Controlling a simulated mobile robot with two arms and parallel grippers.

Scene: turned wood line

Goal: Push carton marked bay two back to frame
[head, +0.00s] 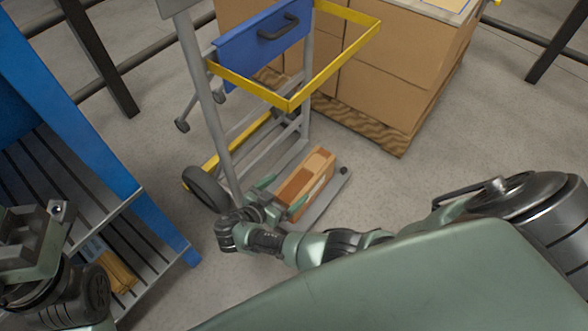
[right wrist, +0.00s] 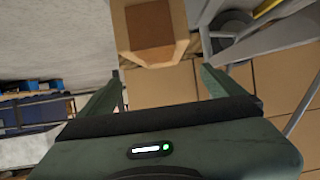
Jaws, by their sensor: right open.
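A small brown carton (head: 307,183) rests on the low grey plate (head: 325,200) of a hand cart, in front of its upright grey frame (head: 215,110). Some bare plate seems to show between carton and frame. I cannot read any marking on it. My right gripper (head: 275,203) is low at the carton's near left end. In the right wrist view the open, empty fingers (right wrist: 160,88) point at the carton (right wrist: 152,35), which lies just beyond their tips; contact is unclear. My left gripper (head: 30,235) is at the left edge, its fingers not clear.
The cart has a wheel (head: 207,188), a yellow hoop (head: 290,103) and a blue panel (head: 262,45). Large cartons on a pallet (head: 375,125) stand behind it. A blue rack (head: 95,130) with a slatted shelf is at left. Bare floor lies between rack and cart.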

